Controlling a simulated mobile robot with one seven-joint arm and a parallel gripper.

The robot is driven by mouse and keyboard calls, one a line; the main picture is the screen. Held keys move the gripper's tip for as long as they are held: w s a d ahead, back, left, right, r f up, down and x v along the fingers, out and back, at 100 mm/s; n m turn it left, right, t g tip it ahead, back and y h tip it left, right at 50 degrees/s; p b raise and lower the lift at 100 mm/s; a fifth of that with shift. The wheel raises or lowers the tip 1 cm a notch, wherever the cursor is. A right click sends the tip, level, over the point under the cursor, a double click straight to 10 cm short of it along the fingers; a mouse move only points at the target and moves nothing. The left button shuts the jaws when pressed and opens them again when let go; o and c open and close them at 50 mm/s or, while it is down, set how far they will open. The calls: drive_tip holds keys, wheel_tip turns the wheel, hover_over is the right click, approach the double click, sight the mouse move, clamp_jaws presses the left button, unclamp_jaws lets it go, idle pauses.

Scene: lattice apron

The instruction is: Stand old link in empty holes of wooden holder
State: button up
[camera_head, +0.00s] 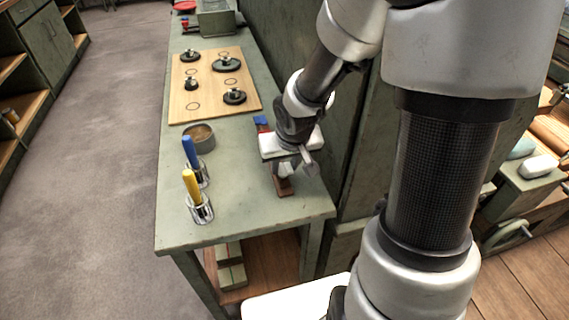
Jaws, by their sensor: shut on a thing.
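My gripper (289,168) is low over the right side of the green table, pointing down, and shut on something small. Its own fingers and body mostly hide what it holds, so I cannot make out the link's shape. A narrow reddish-brown piece (284,188), perhaps part of the wooden holder, shows just below the fingers at the table's right side. The gripper hides the rest of it, and no holes can be made out. I cannot tell whether the held thing touches it.
A pale wooden board (181,108) with dark knobbed discs and drawn circles lies farther back on the green table (238,215). A round grey tin (200,139) and metal cups with a blue handle (189,150) and yellow handle (191,184) stand left. A blue item (261,122) lies behind my gripper.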

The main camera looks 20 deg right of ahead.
drive_tip(key=shift+f, duration=0.25)
idle(0.4)
drive_tip(key=o, duration=1.7)
drive_tip(key=shift+o, duration=0.2)
drive_tip(key=shift+r+p, duration=3.8)
drive_tip(key=shift+r, duration=0.5)
